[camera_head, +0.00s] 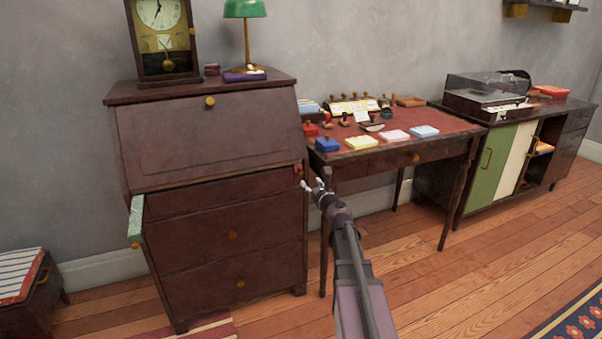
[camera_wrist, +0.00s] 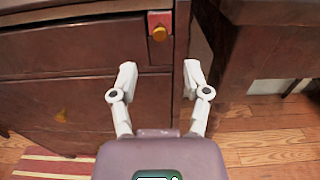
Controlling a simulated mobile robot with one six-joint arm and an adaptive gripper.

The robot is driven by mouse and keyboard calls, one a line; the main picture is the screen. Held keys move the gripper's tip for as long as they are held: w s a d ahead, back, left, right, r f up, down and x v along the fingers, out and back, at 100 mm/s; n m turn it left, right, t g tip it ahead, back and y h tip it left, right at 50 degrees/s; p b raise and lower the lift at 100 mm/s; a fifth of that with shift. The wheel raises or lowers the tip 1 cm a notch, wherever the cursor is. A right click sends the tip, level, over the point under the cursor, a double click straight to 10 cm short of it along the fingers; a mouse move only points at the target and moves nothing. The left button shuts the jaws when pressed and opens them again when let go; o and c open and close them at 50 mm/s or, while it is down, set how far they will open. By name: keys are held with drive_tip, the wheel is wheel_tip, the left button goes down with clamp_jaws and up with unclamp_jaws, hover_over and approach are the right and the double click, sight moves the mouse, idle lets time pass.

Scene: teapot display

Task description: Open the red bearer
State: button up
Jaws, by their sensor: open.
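The red bearer (camera_head: 298,168) is a small red-fronted slide at the upper right of the dark wooden bureau, beside the top drawer. In the wrist view its red end (camera_wrist: 152,17) carries a round brass knob (camera_wrist: 159,33). It looks about flush with the bureau front. My gripper (camera_head: 314,186) is open and empty, just to the right of and below the red bearer in the head view. In the wrist view the spread fingers (camera_wrist: 160,75) appear below the knob, apart from it.
A green bearer (camera_head: 135,220) sticks out at the bureau's left side. The slanted bureau lid (camera_head: 210,140) is closed. A desk (camera_head: 415,156) with stamps and coloured pads stands close on the right. Open wooden floor (camera_head: 450,290) lies in front.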

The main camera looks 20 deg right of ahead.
sight(302, 172)
drive_tip(key=w, duration=0.9)
drive_tip(key=shift+c, duration=0.2)
clamp_jaws()
